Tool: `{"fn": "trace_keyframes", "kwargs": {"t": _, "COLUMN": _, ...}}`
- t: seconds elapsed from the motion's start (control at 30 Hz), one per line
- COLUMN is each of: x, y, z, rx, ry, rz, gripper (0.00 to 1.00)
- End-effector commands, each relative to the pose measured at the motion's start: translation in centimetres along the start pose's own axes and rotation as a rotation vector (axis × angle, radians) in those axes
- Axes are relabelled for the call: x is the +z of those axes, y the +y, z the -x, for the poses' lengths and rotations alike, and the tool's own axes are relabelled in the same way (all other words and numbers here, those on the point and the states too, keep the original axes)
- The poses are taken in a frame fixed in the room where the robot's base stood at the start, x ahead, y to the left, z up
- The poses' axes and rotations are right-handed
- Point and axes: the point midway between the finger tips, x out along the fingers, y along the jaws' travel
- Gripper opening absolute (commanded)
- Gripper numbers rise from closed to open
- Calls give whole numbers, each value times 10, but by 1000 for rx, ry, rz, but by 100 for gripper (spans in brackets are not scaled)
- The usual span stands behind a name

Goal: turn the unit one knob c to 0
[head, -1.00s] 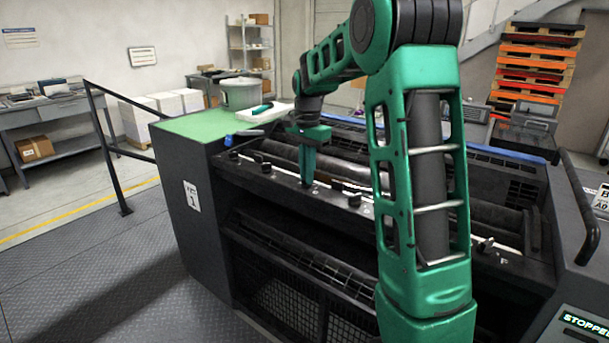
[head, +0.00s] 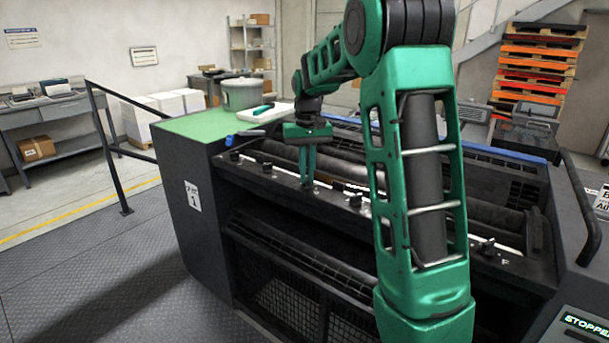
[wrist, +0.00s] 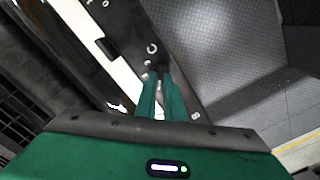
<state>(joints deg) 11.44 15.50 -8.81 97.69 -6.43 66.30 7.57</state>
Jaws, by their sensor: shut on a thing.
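Unit one (head: 193,225) is the dark press unit with a white "1" label on its end. A row of small dark knobs runs along its top rail. My green gripper (head: 308,183) points down at this rail, with its fingertips at the knob level. In the wrist view my gripper (wrist: 160,78) has its two fingers close together, shut on knob c, beside a white letter C on the dark rail (wrist: 132,28). The fingers mostly hide the knob, so I cannot read its pointer or setting.
Other knobs stand close along the rail, one (head: 267,167) to the left and one (head: 354,200) to the right. A green top (head: 190,125) carries a grey tub (head: 240,95) and a white tray (head: 268,114). A dark handrail (head: 112,150) stands at left.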

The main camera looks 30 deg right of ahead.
Motion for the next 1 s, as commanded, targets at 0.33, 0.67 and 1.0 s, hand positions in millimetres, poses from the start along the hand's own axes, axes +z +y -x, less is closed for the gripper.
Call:
{"fn": "trace_keyframes", "kwargs": {"t": 0.33, "x": -4, "y": -3, "z": 3, "rx": 0, "ry": 14, "rz": 287, "gripper": 0}}
{"fn": "trace_keyframes", "kwargs": {"t": 0.67, "x": -3, "y": -3, "z": 3, "rx": 1, "ry": 14, "rz": 442, "gripper": 0}}
{"fn": "trace_keyframes", "kwargs": {"t": 1.0, "x": -3, "y": -3, "z": 3, "rx": 1, "ry": 14, "rz": 483, "gripper": 0}}
